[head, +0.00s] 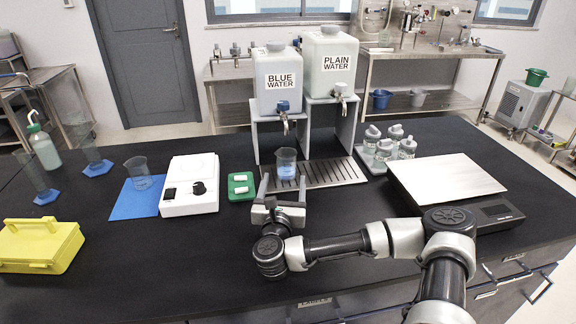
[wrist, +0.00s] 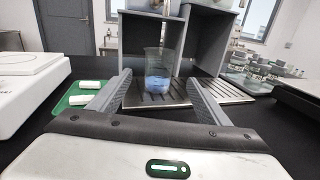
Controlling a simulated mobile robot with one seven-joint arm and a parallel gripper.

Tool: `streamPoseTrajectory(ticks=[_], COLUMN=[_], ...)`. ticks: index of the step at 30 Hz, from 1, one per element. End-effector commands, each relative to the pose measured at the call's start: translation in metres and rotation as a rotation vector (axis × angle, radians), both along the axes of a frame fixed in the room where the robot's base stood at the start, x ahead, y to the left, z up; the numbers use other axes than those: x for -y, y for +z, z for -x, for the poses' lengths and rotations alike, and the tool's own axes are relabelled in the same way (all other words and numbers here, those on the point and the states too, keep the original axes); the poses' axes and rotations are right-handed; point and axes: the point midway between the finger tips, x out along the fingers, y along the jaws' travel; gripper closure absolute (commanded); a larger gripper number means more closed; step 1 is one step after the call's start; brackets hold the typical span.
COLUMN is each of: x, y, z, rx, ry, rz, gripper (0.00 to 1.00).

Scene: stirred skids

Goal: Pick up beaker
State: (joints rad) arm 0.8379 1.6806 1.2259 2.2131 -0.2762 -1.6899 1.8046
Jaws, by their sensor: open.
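A clear beaker (head: 286,161) with some blue liquid in it stands upright at the left end of the metal drip grate (head: 335,172), under the blue water tap. It also shows in the wrist view (wrist: 158,66), centred beyond my fingers. My gripper (head: 284,182) is open and empty, with its fingers pointing at the beaker. In the wrist view the gripper (wrist: 160,84) has one finger on each side of the beaker's lower part as seen. I cannot tell whether the fingertips reach past its near side. A second clear beaker (head: 138,172) stands on a blue mat at the left.
The blue water tank (head: 277,82) and plain water tank (head: 328,64) stand on grey stands behind the beaker. A green tray (head: 241,193) with white stir bars and a white stirrer (head: 188,200) are left. Bottles (head: 384,149) and a scale (head: 445,175) are right. The black front counter is mostly clear.

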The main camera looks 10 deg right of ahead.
Motion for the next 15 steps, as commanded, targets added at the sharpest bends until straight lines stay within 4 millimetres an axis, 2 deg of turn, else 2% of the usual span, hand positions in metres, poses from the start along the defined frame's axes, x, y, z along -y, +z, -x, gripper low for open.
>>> streamPoseTrajectory(ticks=[3,9,15], x=[0.008,0.018,0.024], y=[0.0,0.0,0.0], z=[-0.026,-0.067,-0.09], rx=[0.0,-0.001,-0.001], ry=[-0.003,-0.002,0.001], rz=[0.004,0.005,0.005], gripper=[0.29,0.29,0.29])
